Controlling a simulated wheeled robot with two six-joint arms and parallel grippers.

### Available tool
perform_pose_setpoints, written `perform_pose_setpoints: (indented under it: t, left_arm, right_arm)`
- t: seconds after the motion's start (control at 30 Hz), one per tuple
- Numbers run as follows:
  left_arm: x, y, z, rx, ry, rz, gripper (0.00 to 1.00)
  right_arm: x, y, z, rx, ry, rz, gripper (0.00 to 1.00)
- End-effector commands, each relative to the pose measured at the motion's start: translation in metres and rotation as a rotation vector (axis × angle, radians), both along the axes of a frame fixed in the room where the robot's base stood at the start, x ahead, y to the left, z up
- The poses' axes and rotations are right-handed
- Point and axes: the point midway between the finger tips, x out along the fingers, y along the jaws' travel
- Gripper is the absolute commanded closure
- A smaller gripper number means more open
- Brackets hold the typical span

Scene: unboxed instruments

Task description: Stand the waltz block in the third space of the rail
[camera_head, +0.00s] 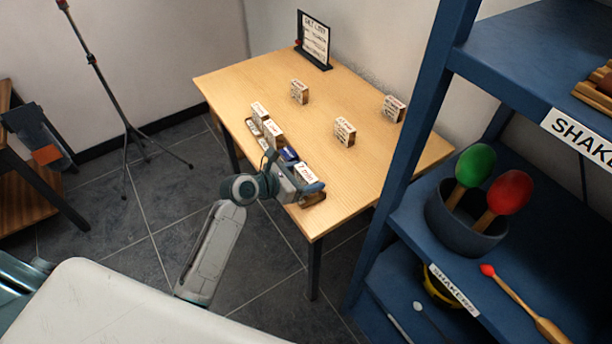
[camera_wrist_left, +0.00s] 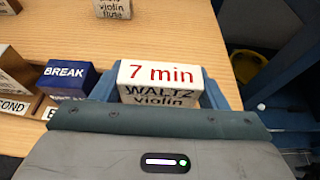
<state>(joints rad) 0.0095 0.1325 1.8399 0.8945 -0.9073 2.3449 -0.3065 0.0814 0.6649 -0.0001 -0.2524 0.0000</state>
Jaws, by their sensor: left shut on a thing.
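The waltz block (camera_wrist_left: 160,82), white with "7 min" in red on top and "WALTZ violin" on its side, is between the blue fingers of my left gripper (camera_head: 306,186). The gripper is shut on it. In the head view the waltz block (camera_head: 303,171) is at the rail's near end, partly covered by the gripper. The wooden rail (camera_head: 315,199) runs along the table's left edge. The blue BREAK block (camera_wrist_left: 68,78) stands in the rail, left of the waltz block in the wrist view. I cannot tell whether the waltz block touches the rail's floor. My right gripper is out of view.
Two white-faced blocks (camera_head: 272,132) stand farther up the rail. Three loose blocks (camera_head: 345,131) are spread over the wooden table (camera_head: 365,190). A set list sign (camera_head: 314,40) stands at the back. A blue shelf (camera_head: 395,140) with mallet-like shakers rises at the right.

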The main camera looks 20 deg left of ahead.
Motion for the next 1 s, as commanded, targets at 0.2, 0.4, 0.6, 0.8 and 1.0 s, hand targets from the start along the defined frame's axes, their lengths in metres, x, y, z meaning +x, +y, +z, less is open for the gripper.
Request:
perform_pose_setpoints:
  t: [0.2, 0.4, 0.6, 0.8, 1.0]
  left_arm:
    - [0.0, 0.0, -0.002, -0.001, -0.002, 0.001, 0.56]
    - [0.0, 0.0, -0.004, 0.0, -0.001, 0.001, 0.23]
    - [0.0, 0.0, -0.004, 0.0, -0.001, 0.001, 0.11]
    - [0.0, 0.0, -0.002, 0.0, -0.002, 0.001, 0.11]
    - [-0.02, 0.016, 0.007, 0.005, -0.002, 0.0, 0.11]
  right_arm:
    - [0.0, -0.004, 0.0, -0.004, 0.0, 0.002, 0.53]
    - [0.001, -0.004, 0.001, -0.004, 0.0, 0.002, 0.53]
    - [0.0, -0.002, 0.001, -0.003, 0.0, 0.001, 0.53]
    - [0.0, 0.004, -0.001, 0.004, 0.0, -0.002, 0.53]
    - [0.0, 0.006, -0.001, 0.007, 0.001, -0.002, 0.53]
